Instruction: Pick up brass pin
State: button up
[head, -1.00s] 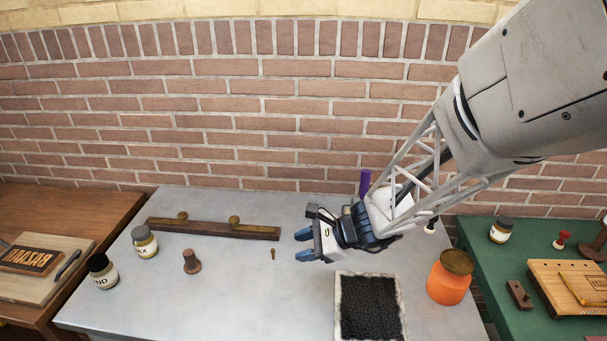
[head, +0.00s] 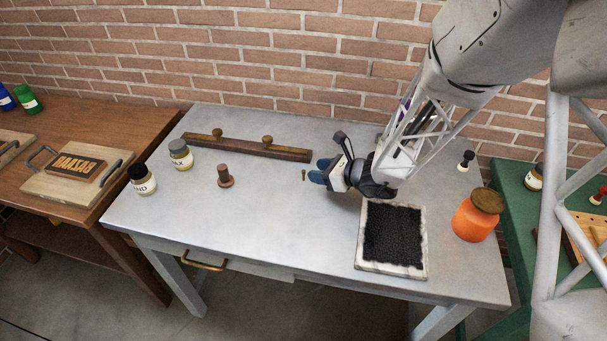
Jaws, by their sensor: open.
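A small brass pin (head: 304,175) stands on the grey table (head: 250,220), near its middle. My gripper (head: 318,171) is just to the right of the pin, with its blue fingertips pointing left toward it. The fingers are open and I see nothing between them. From this view I cannot tell the exact gap between fingertips and pin, but the pin shows apart from them.
A wooden bar with two brass knobs (head: 246,147) lies behind the pin. A brown stamp (head: 225,176) and two jars (head: 181,154) stand to the left. A black pad in a pale frame (head: 362,262) and an orange jar (head: 475,220) are at the right. The front middle is clear.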

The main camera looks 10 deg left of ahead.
aim_at(304, 171)
jog(key=shift+x, duration=1.25)
jog(key=shift+f, duration=0.1)
jog(key=shift+x, duration=2.55)
jog(key=shift+f, duration=0.15)
grip_shut()
